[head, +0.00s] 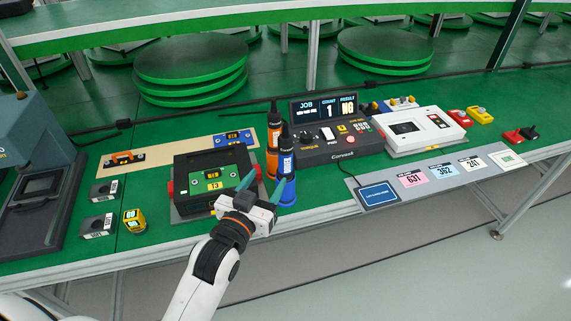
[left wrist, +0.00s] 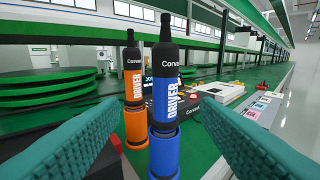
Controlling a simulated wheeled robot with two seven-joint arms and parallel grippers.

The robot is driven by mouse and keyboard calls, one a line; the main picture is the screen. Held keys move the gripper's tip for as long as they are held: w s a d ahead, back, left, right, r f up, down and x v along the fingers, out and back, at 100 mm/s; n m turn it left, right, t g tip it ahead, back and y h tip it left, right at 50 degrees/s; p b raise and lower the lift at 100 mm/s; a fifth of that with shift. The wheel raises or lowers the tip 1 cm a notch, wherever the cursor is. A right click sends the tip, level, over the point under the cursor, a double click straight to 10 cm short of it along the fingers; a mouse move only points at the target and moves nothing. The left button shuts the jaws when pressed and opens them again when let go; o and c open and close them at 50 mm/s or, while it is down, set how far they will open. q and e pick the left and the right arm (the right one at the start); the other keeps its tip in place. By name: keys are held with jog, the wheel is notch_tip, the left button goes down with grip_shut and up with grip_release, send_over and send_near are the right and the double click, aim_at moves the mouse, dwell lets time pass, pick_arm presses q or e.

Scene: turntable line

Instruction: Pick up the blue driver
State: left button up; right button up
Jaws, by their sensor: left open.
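The blue driver (head: 286,166) stands upright in a blue holder (head: 286,190) near the front edge of the green bench. It also shows in the left wrist view (left wrist: 166,95), with its black top up. An orange driver (head: 272,150) stands upright beside it, also in the left wrist view (left wrist: 133,90). My left gripper (head: 262,188) is open and empty at the front left of the blue driver. In the left wrist view its teal fingers (left wrist: 155,125) spread to either side, with the blue driver beyond and between them. My right gripper is not in view.
A black fixture box (head: 215,182) stands left of the drivers. A dark control unit with a display (head: 335,140) stands to the right, with a white device (head: 425,130) beyond it. A grey card strip (head: 425,178) lies along the front right. Small blocks (head: 134,220) sit at the left.

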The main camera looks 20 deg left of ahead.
aim_at(280, 156)
pick_arm(q)
jog(key=w, duration=0.4)
jog(key=w+r, duration=0.1)
jog(key=w, duration=0.1)
jog(key=shift+d+p, duration=0.3)
jog(key=shift+w+d+r+p, duration=0.1)
jog(key=shift+w+d+p, duration=0.1)
jog(key=shift+w, duration=0.85)
jog(key=shift+w+d+f+p, duration=0.1)
jog(key=shift+w+d, duration=0.05)
jog(key=shift+w, duration=0.9)
jog(key=shift+w+d+r+p, duration=0.1)
jog(key=shift+w+d, duration=0.1)
jog(key=shift+w, duration=0.85)
jog(key=shift+s, duration=0.1)
jog(key=shift+c, duration=0.3)
grip_shut()
